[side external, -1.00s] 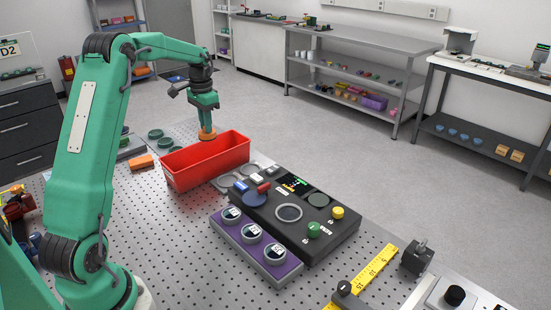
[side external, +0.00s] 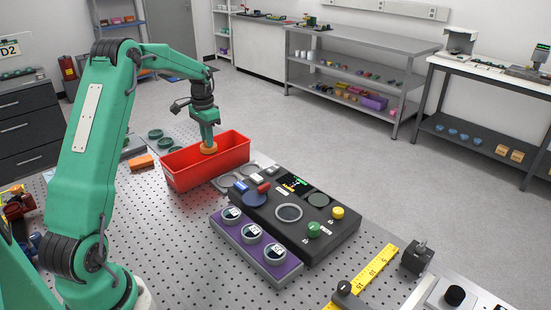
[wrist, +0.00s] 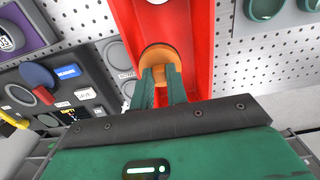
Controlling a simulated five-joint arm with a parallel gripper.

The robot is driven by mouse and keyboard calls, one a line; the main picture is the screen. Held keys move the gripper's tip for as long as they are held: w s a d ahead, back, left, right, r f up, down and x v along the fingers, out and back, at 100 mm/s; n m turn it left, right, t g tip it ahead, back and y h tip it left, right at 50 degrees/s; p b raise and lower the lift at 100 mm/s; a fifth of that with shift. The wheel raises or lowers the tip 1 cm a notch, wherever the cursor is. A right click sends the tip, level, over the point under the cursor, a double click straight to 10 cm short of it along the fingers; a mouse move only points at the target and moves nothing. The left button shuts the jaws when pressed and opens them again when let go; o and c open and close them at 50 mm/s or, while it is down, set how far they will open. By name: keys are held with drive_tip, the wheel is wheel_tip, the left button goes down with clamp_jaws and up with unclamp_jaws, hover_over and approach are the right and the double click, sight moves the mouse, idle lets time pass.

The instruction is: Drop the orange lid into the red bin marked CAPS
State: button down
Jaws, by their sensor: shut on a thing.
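The orange lid (side external: 209,148) is at the tip of my gripper (side external: 209,140), at about the height of the rim of the red bin (side external: 205,174) and over its opening. The lid also shows in the wrist view (wrist: 160,54), with the green fingers of my gripper (wrist: 160,75) shut on it. In that view the red bin (wrist: 200,40) lies behind and on both sides of the lid. No CAPS marking can be read on the bin.
A dark console (side external: 262,220) with buttons and a purple rack (side external: 243,252) of round gauges stand right of the bin. An orange block (side external: 141,162) and green rings (side external: 165,142) lie to its left.

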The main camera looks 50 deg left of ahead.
drive_tip(key=shift+f, duration=0.45)
drive_tip(key=c, duration=1.3)
unclamp_jaws()
drive_tip(key=shift+r, duration=0.15)
drive_tip(key=shift+r, duration=3.75)
drive_tip(key=shift+d+r, duration=0.1)
